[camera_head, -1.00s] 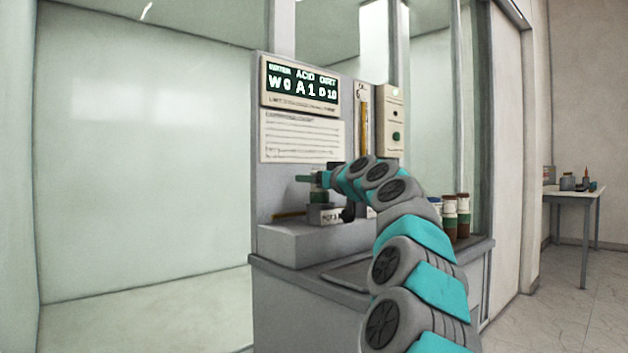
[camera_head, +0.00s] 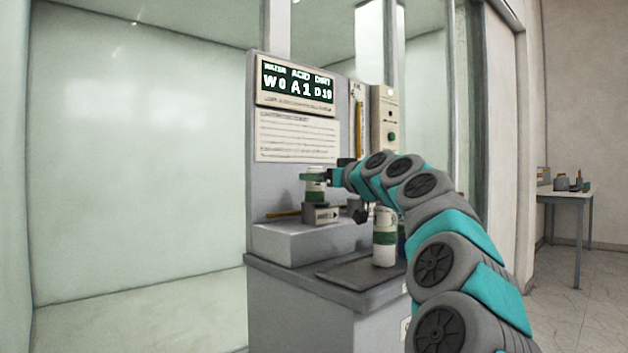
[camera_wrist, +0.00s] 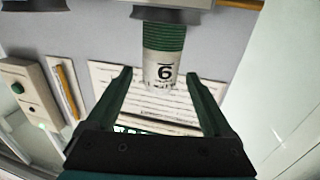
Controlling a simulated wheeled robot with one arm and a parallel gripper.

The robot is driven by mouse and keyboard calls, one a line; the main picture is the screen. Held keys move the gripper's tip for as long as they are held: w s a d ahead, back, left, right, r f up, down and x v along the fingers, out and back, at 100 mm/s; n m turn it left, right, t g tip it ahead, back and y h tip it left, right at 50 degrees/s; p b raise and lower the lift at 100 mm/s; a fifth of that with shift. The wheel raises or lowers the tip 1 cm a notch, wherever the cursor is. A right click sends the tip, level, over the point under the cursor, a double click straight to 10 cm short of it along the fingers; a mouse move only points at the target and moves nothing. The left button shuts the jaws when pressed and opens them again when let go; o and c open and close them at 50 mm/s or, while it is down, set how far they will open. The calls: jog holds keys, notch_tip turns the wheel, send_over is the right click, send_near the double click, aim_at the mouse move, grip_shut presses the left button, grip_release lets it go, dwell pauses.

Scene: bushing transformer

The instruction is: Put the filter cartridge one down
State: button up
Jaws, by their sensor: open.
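A white cartridge with a green band (camera_head: 315,190) stands upright on the small labelled holder (camera_head: 322,214) of the grey machine. The wrist view sees this cartridge (camera_wrist: 163,66) upside down, with ribbed green part and a black numeral; I cannot confirm it is cartridge one. My gripper (camera_head: 318,177) is open at its upper part. In the wrist view its fingers (camera_wrist: 158,80) lie to either side of the cartridge's end, with gaps visible on both sides. Another white and green cartridge (camera_head: 385,238) stands on the dark tray (camera_head: 345,279) at the machine's front right.
The display panel (camera_head: 297,84) and a text sheet (camera_head: 296,136) are on the machine's upright panel behind my gripper. A button box (camera_head: 385,120) is to the right. A side table (camera_head: 566,194) with small items stands far right. Floor is clear at left.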

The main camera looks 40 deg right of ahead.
jog(key=s, duration=0.6)
jog(key=shift+a, duration=0.4)
